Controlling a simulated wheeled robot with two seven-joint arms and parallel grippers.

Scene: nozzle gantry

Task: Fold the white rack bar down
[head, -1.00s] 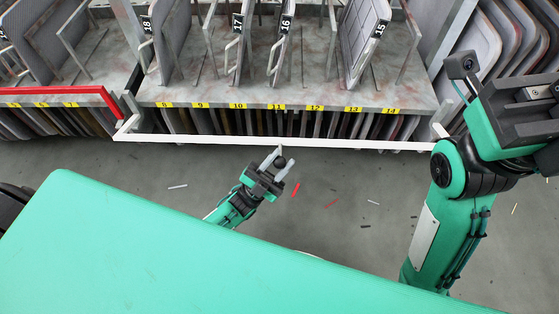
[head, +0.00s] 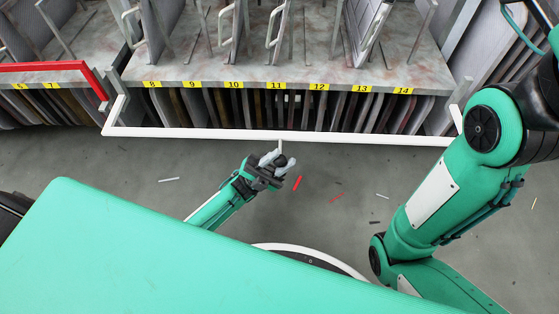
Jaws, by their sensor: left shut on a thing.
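The white rack bar (head: 220,134) runs across in front of the rack's numbered shelf edge, below the yellow labels. Its short side arms reach back to the rack at both ends. A short thin peg (head: 280,147) sticks down from the middle of the bar. My left gripper (head: 275,160) is at this peg, just below the bar, and is shut on it; the exact contact is small and hard to see. My right arm comes in at the right, but its gripper is out of the picture.
The grey rack shelf (head: 200,75) holds upright panels in numbered slots, with more panels below. A red bar (head: 45,67) lies along the neighbouring rack's edge at left. Small coloured scraps, including a red one (head: 297,183), lie on the open grey floor.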

